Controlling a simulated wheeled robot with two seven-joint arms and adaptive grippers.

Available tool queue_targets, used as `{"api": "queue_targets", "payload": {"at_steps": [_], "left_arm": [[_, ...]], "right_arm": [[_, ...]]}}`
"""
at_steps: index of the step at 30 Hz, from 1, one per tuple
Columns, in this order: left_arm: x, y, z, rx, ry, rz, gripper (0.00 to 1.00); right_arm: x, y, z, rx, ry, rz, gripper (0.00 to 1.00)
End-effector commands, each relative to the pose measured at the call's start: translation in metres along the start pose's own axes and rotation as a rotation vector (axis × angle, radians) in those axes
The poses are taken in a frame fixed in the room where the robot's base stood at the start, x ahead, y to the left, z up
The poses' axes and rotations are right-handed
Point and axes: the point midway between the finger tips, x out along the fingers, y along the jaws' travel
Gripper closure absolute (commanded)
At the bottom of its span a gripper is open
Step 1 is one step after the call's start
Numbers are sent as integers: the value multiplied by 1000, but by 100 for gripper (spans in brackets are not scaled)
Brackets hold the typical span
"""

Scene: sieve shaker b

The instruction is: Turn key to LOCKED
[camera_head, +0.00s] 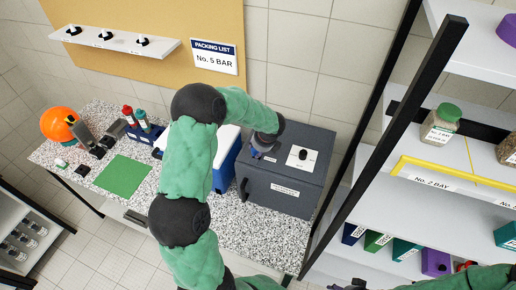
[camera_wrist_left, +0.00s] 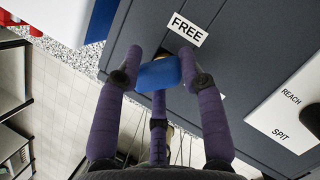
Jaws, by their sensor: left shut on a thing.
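The dark grey cabinet (camera_head: 285,180) stands on the speckled bench in the head view. My left gripper (camera_head: 262,143) is at its top, at the left end, and my wrist hides most of what it holds. In the left wrist view my left gripper (camera_wrist_left: 157,78) has its purple fingers shut on the blue key (camera_wrist_left: 160,73). The key lies crosswise between the fingertips, next to the white FREE label (camera_wrist_left: 187,30) on the cabinet face. No LOCKED label is readable. Part of my right arm shows at the bottom right of the head view, but its gripper cannot be made out.
A white panel with a black knob (camera_head: 302,155) is on the cabinet, right of my gripper. A shelf rack (camera_head: 455,183) with a black post stands close on the right. A green mat (camera_head: 123,175) and an orange ball (camera_head: 58,123) are at the bench's left.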

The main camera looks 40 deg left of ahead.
Motion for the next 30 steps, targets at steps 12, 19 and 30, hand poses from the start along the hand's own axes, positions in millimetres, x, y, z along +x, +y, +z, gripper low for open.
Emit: {"api": "queue_targets", "payload": {"at_steps": [12, 19, 30], "left_arm": [[-2, 3, 3, 171, -2, -67, 92], [-1, 2, 4, 360, -3, -146, 92], [0, 1, 4, 692, -3, -285, 92]], "right_arm": [[-10, -4, 0, 0, 0, 0, 44], [-19, -7, 1, 0, 0, 0, 44], [-18, -6, 1, 0, 0, 0, 44]]}}
